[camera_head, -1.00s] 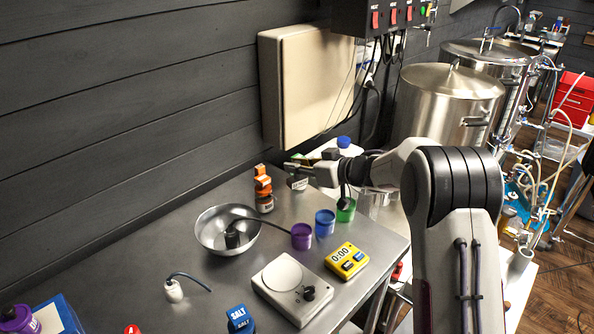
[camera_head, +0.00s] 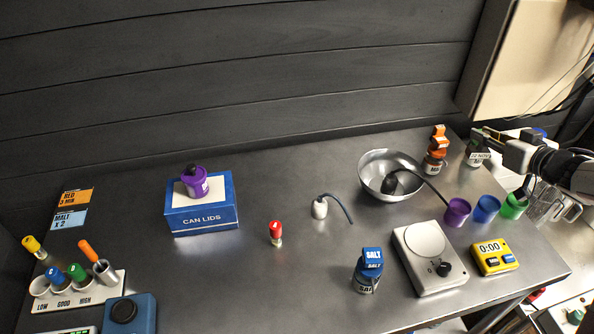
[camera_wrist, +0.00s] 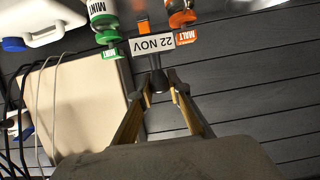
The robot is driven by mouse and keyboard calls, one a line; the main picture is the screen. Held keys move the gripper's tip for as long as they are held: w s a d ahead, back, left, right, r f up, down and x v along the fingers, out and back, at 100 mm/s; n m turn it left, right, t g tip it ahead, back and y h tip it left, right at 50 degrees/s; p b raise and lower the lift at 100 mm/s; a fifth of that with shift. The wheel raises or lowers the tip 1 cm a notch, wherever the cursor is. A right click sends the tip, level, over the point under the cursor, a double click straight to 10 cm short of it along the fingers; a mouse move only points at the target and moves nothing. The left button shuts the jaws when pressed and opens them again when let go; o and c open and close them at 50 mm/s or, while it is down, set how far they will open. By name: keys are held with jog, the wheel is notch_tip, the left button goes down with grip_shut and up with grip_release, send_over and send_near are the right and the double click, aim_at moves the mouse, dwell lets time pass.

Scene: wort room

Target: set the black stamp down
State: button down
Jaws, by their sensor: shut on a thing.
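The black stamp (camera_wrist: 157,86) is between the fingertips of my gripper (camera_wrist: 160,92) in the wrist view. Its white "22 NOV" plate (camera_wrist: 151,43) faces the camera upside down. In the head view my gripper (camera_head: 484,141) is at the far right, near the back of the steel table (camera_head: 300,275), beyond the colored cups. The "22 NOV" plate (camera_head: 480,156) shows just below its fingers there. The stamp's black body is hard to make out in the head view, and I cannot tell whether its base touches anything.
An orange malt jar stack (camera_head: 436,152) stands just left of my gripper. A green mint jar (camera_wrist: 106,30) is close to the stamp. A metal bowl (camera_head: 372,165), purple cup (camera_head: 457,211), blue cup (camera_head: 486,208) and green cup (camera_head: 512,206) stand nearby. The table's middle has clear room.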

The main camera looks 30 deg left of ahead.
aim_at(487, 132)
notch_tip(487, 132, up, 4)
jog(key=s+a+r+n+g+y, duration=0.1)
jog(key=s+a, duration=0.3)
jog(key=a, duration=1)
jog(key=s+a+r, duration=0.1)
jog(key=s+a, duration=0.2)
jog(key=a, duration=1)
jog(key=s+a+f+n+g+y, duration=0.1)
jog(key=s+a+f+n, duration=0.1)
jog(key=s+a, duration=1.65)
jog(key=f, duration=0.1)
jog(key=w+f, duration=0.1)
jog(key=f, duration=0.1)
jog(key=a+f, duration=0.1)
jog(key=f, duration=0.1)
jog(key=shift+w+a+f, duration=0.1)
jog(key=shift+w, duration=0.15)
notch_tip(487, 132, down, 6)
